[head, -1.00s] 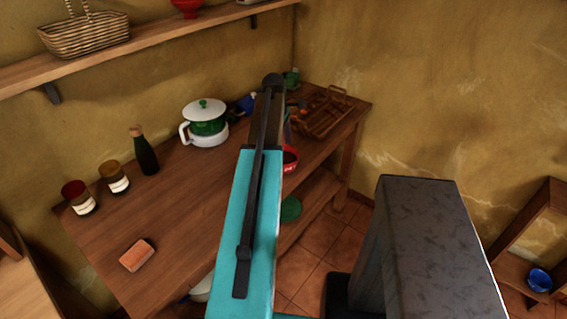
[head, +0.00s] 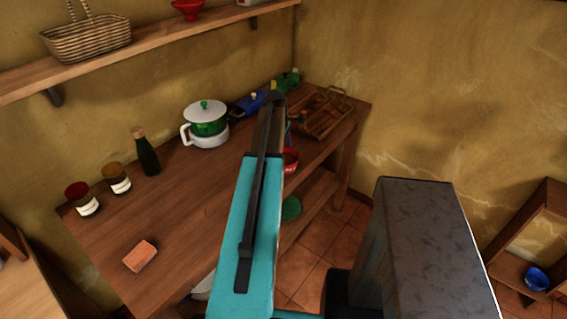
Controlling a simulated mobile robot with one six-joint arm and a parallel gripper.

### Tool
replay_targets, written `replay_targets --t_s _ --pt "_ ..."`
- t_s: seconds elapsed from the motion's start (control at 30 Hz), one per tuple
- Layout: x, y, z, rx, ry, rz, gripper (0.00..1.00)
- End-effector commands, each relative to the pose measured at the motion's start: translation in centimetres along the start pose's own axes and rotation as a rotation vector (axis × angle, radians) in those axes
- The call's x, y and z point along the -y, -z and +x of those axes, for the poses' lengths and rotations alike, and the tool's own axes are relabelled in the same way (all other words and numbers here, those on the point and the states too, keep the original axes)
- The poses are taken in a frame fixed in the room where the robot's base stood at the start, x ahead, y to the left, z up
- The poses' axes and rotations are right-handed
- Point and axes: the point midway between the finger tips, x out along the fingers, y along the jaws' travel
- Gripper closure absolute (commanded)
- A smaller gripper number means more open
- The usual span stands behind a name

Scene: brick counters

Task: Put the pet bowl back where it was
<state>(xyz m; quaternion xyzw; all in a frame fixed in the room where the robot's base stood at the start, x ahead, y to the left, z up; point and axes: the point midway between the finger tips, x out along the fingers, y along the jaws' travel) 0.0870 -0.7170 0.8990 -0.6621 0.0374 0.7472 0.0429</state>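A red bowl with a white mark (head: 291,160), which looks like the pet bowl, shows at the right side of my arm by the counter's front edge. My arm hides its left part, and I cannot tell whether it rests on the counter or is held. My teal arm reaches away over the wooden counter (head: 185,215). My gripper is hidden behind the arm, so its fingers and any contact with the bowl do not show.
A white-and-green pot (head: 207,125), a dark bottle (head: 146,153), two jars, an orange block (head: 140,256) and a wooden rack (head: 318,112) stand on the counter. A green item (head: 291,208) is on the lower shelf. A blue bowl (head: 537,279) sits at right.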

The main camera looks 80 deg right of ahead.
Motion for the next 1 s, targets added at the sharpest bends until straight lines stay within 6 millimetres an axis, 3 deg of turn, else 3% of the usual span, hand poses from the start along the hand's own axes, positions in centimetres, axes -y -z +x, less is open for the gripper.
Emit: replay_targets --t_s 0.63,0.9,1.0 --pt "-0.02 -0.03 0.33 0.0 -0.001 0.001 0.0" --pt "-0.02 -0.05 0.3 0.0 -0.001 0.001 0.4" --pt "-0.02 -0.05 0.31 0.0 -0.001 0.001 0.4"
